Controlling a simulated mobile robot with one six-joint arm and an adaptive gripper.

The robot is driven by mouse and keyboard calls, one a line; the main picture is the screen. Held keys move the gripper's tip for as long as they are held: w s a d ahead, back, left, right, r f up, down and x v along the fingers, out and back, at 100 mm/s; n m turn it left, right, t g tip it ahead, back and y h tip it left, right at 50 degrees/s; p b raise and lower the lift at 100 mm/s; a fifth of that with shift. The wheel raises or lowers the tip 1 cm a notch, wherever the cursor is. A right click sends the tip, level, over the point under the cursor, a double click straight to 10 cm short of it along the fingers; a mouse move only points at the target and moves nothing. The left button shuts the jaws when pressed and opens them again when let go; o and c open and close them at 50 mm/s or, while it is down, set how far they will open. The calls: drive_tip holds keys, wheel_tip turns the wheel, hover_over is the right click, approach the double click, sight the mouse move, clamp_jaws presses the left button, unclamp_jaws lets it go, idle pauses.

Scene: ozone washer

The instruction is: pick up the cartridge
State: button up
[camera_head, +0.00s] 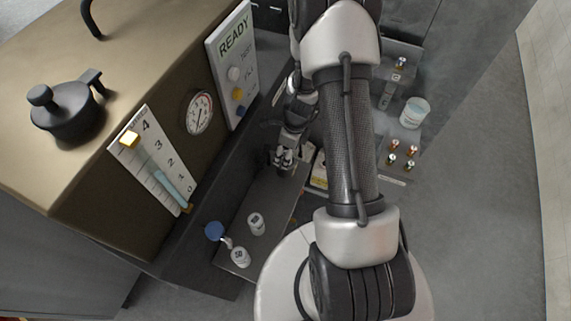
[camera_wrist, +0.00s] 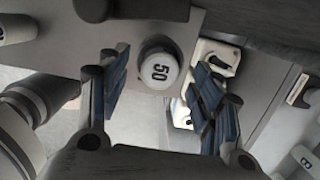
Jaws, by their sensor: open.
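A white round-topped cartridge marked "50" (camera_wrist: 159,70) shows in the wrist view on a grey surface, between the fingers in the picture. My gripper (camera_wrist: 157,80) is open, with its blue-padded fingers spread to the left and right of it. No contact with it is visible. In the head view my gripper (camera_head: 284,158) hangs over the far part of the grey shelf (camera_head: 276,200). Two white labelled cylinders stand on the near part, one in the middle (camera_head: 256,223) and one at the near end (camera_head: 240,257). I cannot tell which matches the "50" one.
The washer cabinet (camera_head: 150,215) rises left of the shelf, with a gauge (camera_head: 198,112), a slider scale (camera_head: 152,165) and a READY panel (camera_head: 233,62). A white tub (camera_head: 414,112) and small bottles stand at right.

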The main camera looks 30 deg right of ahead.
drive_tip(key=f, duration=0.1)
drive_tip(key=f+b, duration=0.1)
drive_tip(key=f, duration=0.1)
drive_tip(key=shift+w+a, duration=0.1)
drive_tip(key=shift+w, duration=0.1)
drive_tip(key=shift+r, duration=0.15)
drive_tip(key=c, duration=1.2)
drive_tip(key=shift+r, duration=0.1)
